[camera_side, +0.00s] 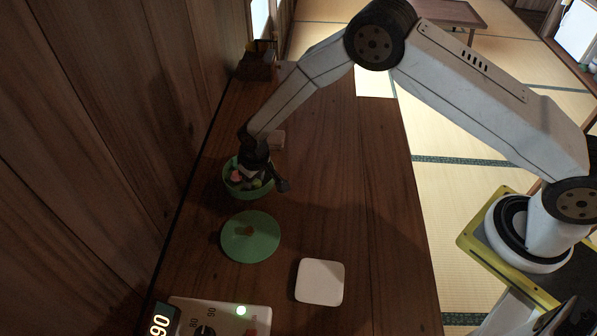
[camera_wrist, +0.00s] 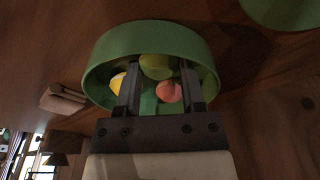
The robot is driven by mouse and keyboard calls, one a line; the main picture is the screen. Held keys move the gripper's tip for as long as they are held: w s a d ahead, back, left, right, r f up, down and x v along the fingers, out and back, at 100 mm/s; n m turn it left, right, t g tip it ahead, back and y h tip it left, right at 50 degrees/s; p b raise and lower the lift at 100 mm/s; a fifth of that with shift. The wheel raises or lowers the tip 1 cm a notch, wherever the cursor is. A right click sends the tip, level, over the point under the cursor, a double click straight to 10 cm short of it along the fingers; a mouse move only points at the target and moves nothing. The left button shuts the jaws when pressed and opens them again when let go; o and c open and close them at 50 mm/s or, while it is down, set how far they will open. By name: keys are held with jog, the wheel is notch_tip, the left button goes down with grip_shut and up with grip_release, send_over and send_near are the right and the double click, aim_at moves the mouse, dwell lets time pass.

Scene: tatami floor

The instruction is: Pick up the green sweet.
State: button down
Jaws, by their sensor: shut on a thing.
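The green sweet (camera_wrist: 156,66) is a yellowish-green rounded piece in a round green bowl (camera_wrist: 205,50). My gripper (camera_wrist: 160,70) reaches down into the bowl, with the green sweet between its fingertips; it is shut on it, though the contact is hard to see. A pink sweet (camera_wrist: 169,92) lies close by the right finger, and a yellow and white sweet (camera_wrist: 118,82) lies outside the left finger. In the side view my gripper (camera_side: 262,180) is in the bowl (camera_side: 232,186), and its fingers partly hide the sweets.
A green lid (camera_side: 262,247) with a brown knob lies just in front of the bowl. A white square block (camera_side: 320,282) and a pale device with a lit display (camera_side: 160,325) stand nearer. A wooden wall (camera_side: 120,120) rises at left.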

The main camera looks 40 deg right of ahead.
aim_at(254, 182)
jog(key=shift+r, duration=0.2)
jog(key=shift+r, duration=1.4)
jog(key=s+d+r, duration=0.4)
jog(key=s+r, duration=0.5)
jog(key=s, duration=0.4)
jog(key=shift+s+r, duration=0.2)
jog(key=shift+r, duration=0.2)
jog(key=shift+d, duration=0.1)
